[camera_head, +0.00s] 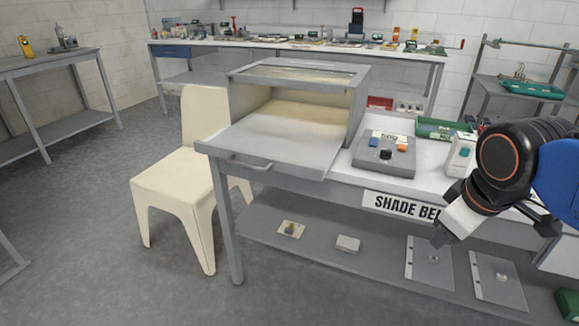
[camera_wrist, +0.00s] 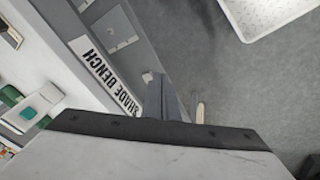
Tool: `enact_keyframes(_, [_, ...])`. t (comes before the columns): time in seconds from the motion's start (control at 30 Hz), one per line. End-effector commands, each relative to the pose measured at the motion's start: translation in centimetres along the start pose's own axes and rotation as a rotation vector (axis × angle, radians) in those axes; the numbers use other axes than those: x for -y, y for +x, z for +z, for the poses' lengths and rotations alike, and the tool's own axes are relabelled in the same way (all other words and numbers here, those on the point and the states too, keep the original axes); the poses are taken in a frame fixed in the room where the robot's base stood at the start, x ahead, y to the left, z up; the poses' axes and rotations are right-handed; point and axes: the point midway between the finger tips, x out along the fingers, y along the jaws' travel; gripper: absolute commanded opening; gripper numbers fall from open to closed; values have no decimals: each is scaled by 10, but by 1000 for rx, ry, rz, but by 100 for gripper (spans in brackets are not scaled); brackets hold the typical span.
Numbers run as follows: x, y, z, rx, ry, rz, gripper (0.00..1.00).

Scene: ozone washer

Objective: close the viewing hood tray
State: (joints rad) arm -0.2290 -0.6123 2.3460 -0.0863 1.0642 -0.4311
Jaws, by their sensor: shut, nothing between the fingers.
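The viewing hood (camera_head: 361,88) is a grey box with a glazed top and a cream inside, standing on the left part of the shade bench. Its tray (camera_head: 275,140) is a flat grey panel pulled far out of the hood's front, reaching past the bench's front edge. A bar handle (camera_head: 248,164) is on the tray's front face. My gripper (camera_head: 440,238) is shut and empty. It hangs in front of the bench, to the right of the tray and clearly apart from it. The wrist view shows the fingers (camera_wrist: 166,98) but not the tray.
A cream chair (camera_head: 170,180) stands just left of the tray. A grey box with coloured pieces (camera_head: 383,155) sits right of the hood. The lower shelf (camera_head: 320,262) holds several flat items. A white perforated tray (camera_wrist: 262,14) shows in the wrist view. Floor in front is clear.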

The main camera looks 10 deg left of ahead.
Motion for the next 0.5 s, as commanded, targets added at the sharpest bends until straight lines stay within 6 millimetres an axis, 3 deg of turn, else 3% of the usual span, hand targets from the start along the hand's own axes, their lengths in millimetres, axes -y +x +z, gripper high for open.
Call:
enact_keyframes(0.03, [1, -5, -18, 7, -108, -5, 0])
enact_keyframes(0.27, [12, -26, -89, 36, -599, -17, 0])
enact_keyframes(0.5, [42, -47, -165, 60, -1107, -23, 0])
